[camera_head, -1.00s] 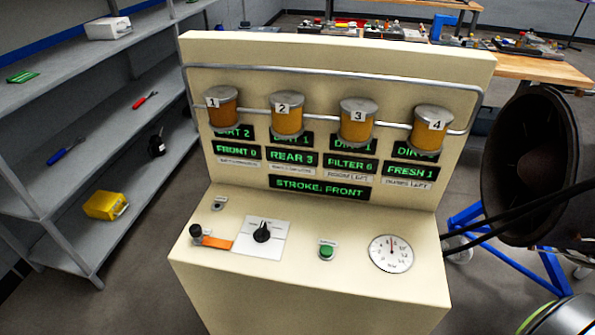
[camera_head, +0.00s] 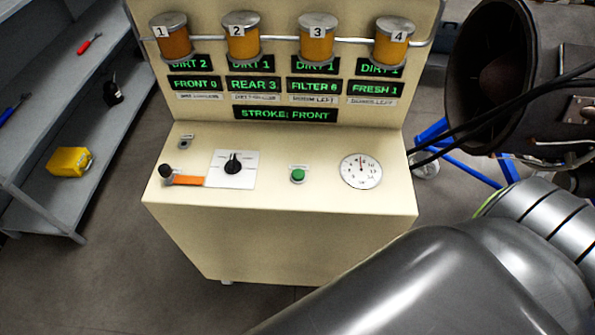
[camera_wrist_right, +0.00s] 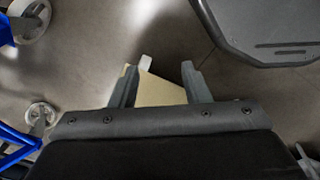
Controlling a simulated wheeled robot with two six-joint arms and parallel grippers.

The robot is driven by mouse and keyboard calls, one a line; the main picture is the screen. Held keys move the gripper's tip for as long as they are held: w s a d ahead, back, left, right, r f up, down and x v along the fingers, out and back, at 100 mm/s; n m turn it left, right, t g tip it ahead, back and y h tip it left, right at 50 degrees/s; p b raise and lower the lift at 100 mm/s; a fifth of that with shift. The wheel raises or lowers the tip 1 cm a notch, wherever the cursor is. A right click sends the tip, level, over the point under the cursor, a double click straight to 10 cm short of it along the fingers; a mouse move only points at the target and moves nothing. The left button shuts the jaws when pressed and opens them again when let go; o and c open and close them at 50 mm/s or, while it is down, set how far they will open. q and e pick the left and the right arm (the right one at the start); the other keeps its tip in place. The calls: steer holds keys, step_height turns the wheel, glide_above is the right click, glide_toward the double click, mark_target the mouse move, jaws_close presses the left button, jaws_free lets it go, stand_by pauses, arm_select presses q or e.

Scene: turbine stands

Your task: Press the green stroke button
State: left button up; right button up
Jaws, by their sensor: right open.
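The green stroke button (camera_head: 298,175) sits on the cream console's (camera_head: 280,220) sloped top, between the black rotary knob (camera_head: 232,165) and the round gauge (camera_head: 361,171). The display above it reads "STROKE: FRONT". My right arm comes in from the lower right in the head view, in front of the console; its gripper is not seen there. In the right wrist view my right gripper (camera_wrist_right: 158,85) is open and empty, with floor and a cream corner, likely the console, showing between and beyond its fingers. The button is not seen in that view. My left gripper is not in view.
Numbered amber jars (camera_head: 241,38) line a rail at the console's back. A grey shelf (camera_head: 110,130) stands left, a dark round housing (camera_head: 490,75) on a blue stand right. Floor left of the console is clear.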

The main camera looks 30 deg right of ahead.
jaws_close()
stand_by(1.4)
